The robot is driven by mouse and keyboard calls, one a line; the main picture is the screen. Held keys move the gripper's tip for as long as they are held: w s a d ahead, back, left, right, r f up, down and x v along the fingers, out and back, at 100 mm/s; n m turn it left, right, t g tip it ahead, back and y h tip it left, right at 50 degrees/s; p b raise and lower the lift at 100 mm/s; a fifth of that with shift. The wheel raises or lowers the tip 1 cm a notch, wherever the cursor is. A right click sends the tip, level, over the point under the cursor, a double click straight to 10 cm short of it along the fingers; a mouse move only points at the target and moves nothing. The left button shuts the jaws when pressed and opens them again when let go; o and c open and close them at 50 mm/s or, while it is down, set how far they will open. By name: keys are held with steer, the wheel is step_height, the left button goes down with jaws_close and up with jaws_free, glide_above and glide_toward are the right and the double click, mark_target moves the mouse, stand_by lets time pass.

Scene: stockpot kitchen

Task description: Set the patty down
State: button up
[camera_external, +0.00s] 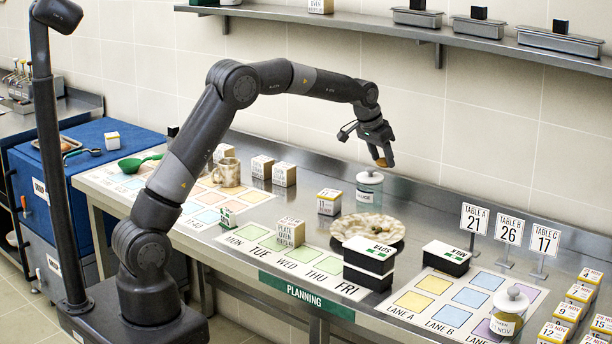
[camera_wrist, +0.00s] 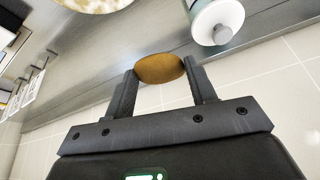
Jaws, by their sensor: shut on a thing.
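My gripper (camera_external: 380,158) is held above the steel counter, near the back wall. In the wrist view my gripper (camera_wrist: 161,82) is shut on a brown, oval patty (camera_wrist: 160,68), with one finger at each side of it. The patty (camera_external: 381,163) also shows in the external view as a small brown piece at the fingertips, in the air and clear of the counter. A speckled plate (camera_external: 345,221) lies on the counter in front of the gripper and below it, with small pieces on it. The plate's edge (camera_wrist: 92,4) shows at the top of the wrist view.
A lidded jar (camera_external: 369,190) stands on the counter just below and left of my gripper. Black boxes (camera_external: 370,262) stand in front of the plate. Table signs (camera_external: 474,219) stand at the right. Bare counter (camera_external: 425,205) lies right of the jar. A shelf (camera_external: 400,32) runs along the wall above.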

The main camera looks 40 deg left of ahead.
steer(key=s+d+m, duration=0.1)
steer(key=s+d, duration=0.2)
steer(key=d, duration=0.9)
glide_above(401, 214)
steer(key=s, duration=0.1)
steer(key=shift+h, duration=0.3)
steer(key=f, duration=1.2)
steer(key=shift+a+f, duration=0.1)
steer(key=shift+a, duration=0.2)
steer(key=shift+f, duration=1.9)
steer(key=shift+f, duration=0.15)
steer(key=o, duration=1)
steer(key=shift+c, duration=0.2)
